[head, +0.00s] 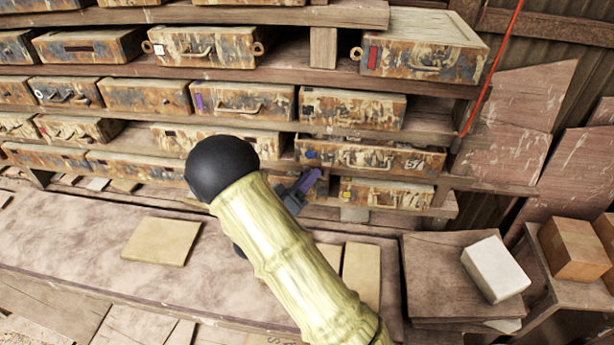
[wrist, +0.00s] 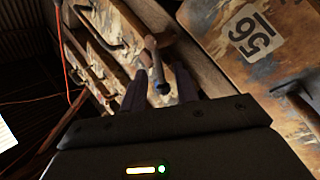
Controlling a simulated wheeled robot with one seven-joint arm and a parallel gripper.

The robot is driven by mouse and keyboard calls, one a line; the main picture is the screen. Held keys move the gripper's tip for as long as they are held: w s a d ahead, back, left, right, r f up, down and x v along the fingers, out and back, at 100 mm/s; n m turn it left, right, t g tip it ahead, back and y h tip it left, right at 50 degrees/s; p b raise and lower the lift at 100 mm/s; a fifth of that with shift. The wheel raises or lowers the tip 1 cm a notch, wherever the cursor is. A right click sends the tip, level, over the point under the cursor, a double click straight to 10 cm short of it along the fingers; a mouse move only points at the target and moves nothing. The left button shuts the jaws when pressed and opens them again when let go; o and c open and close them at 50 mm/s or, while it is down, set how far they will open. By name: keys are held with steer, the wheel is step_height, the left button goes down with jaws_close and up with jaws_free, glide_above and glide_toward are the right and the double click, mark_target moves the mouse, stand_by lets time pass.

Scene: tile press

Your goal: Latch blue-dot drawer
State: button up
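The blue-dot drawer (head: 372,157) is a rusty, paint-worn box in the lower right of the rack in the head view. It has a round blue dot (head: 311,154) at its left end, a handle and a number label. A dark strip shows along its top edge, so it seems to stand out a little. My gripper (head: 313,179) has purple fingers and is just below and in front of the drawer's left end.
Other worn drawers (head: 240,100) fill the shelves around it. A yellow-marked drawer (head: 387,193) sits right below. My arm crosses the bench (head: 90,225), which holds flat tiles (head: 162,241). A white block (head: 495,268) lies at right, and a red cord (head: 492,70) hangs beside the rack.

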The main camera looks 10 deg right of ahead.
jaws_close()
steer(key=shift+s+d+r+m+g+y, duration=0.1)
steer(key=shift+r+m+g+y, duration=0.15)
steer(key=shift+m, duration=0.3)
steer(key=shift+w+d+r+m+g+y, duration=0.1)
steer(key=shift+m+g, duration=0.25)
steer(key=shift+m, duration=0.15)
steer(key=shift+s+d+r+m+g+y, duration=0.1)
steer(key=shift+r+m+g+y, duration=0.15)
steer(key=shift+m, duration=0.3)
jaws_free()
steer(key=shift+a+f, duration=0.1)
steer(key=b+v, duration=0.4)
steer(key=v, duration=1.3)
steer(key=shift+a+b, duration=0.2)
steer(key=shift+b, duration=0.1)
